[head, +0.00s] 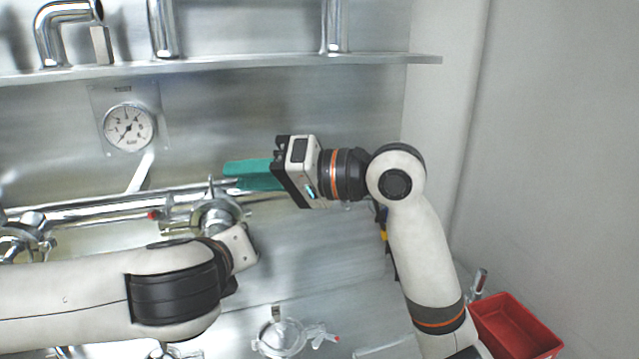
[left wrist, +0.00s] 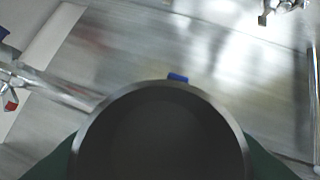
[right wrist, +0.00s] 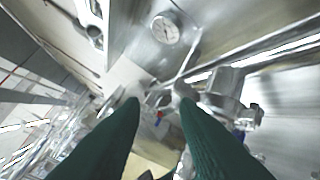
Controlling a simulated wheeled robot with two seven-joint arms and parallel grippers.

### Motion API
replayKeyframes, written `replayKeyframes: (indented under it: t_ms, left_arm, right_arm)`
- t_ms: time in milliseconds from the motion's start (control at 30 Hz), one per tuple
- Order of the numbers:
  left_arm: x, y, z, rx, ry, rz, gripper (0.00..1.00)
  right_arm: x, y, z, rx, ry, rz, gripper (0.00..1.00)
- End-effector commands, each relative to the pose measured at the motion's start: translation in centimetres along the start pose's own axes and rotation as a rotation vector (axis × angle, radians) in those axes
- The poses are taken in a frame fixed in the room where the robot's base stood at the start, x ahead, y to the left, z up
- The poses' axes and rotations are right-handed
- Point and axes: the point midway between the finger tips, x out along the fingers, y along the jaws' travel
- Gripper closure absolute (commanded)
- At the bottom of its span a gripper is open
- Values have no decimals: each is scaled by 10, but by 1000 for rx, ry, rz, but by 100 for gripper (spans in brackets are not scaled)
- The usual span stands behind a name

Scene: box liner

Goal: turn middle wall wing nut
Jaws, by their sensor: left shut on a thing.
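A steel pipe clamp (head: 218,215) sits on the wall pipe in the middle of the head view. A small upright metal piece, perhaps its wing nut (head: 211,186), stands at its top. My right gripper (head: 228,172) is beside it on the right, its teal fingers pointing left. In the right wrist view the fingers are apart, with a clamp fitting (right wrist: 160,100) beyond the gap. My left gripper (head: 240,248) is just below the clamp, its fingers hidden in the head view. In the left wrist view it is shut on a large dark round part (left wrist: 160,130).
A pressure gauge (head: 128,128) is on the steel wall, under a shelf (head: 250,63). Another clamp (head: 15,243) is on the pipe at far left. A loose clamp (head: 280,337) lies on the bench below. A red bin (head: 515,325) is at the lower right.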

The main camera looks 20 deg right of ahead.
Motion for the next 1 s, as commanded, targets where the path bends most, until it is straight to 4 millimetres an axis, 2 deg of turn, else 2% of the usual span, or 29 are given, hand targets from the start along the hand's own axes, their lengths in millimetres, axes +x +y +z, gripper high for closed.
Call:
replayKeyframes:
  t_ms: [300, 500, 700, 1000]
  left_arm:
    - [0, 0, -2, -2, 4, 1, 97]
    - [0, 0, -2, -2, 4, 1, 97]
    - [0, 0, -2, -2, 4, 1, 97]
    - [0, 0, -1, -1, 4, 1, 97]
  right_arm:
    - [-50, -21, 3, 428, -170, 59, 72]
    - [-75, -28, 3, 626, -245, 105, 72]
    - [-87, -31, 2, 721, -280, 132, 72]
    - [-88, -31, 2, 732, -283, 136, 72]
